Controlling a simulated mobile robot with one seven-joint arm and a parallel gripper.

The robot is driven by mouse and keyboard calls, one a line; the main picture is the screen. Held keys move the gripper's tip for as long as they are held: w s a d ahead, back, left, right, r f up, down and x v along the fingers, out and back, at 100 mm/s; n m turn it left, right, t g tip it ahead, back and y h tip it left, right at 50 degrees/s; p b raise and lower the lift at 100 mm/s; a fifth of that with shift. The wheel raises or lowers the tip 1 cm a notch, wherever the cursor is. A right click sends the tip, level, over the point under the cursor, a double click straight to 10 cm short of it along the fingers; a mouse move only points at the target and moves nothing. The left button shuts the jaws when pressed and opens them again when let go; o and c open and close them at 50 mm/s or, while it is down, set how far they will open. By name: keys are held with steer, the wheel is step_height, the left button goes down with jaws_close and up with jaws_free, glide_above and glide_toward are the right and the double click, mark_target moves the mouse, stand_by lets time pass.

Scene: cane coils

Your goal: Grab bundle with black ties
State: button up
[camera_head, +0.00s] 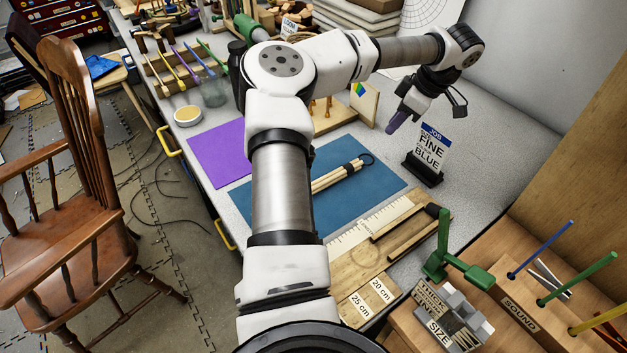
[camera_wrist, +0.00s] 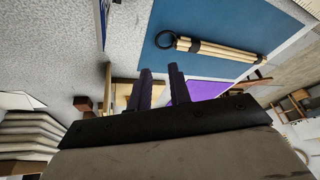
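A bundle of pale cane rods (camera_head: 337,177) lies on the blue mat (camera_head: 385,180). It has dark bands around it and a black ring at its far end; my arm hides its near part in the head view. In the wrist view the bundle (camera_wrist: 222,50) lies on the blue mat at the upper right. My gripper (camera_head: 391,127) hangs above the bench, right of the bundle and beside the job card. In the wrist view my gripper (camera_wrist: 159,70) shows two dark purple fingers apart with nothing between them.
A card reading "JOB FINE BLUE" (camera_head: 431,150) stands in a black holder near my gripper. A purple mat (camera_head: 217,154) lies left of the blue one. A wooden ruler board (camera_head: 365,262) and a green clamp-like tool (camera_head: 445,255) are in front. A wooden stand (camera_head: 360,103) is behind.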

steer(key=p, duration=0.1)
glide_above(370, 155)
steer(key=s+d, duration=0.1)
steer(key=d, duration=0.1)
step_height(370, 155, down, 6)
steer(key=shift+r, duration=0.2)
steer(key=shift+d+p+x, duration=0.1)
steer(key=shift+p+x, duration=0.55)
steer(key=shift+x, duration=0.65)
steer(key=shift+d+p+x, duration=0.15)
steer(key=shift+p+x, duration=0.5)
steer(key=shift+x, duration=0.7)
steer(key=shift+w, duration=0.1)
jaws_close()
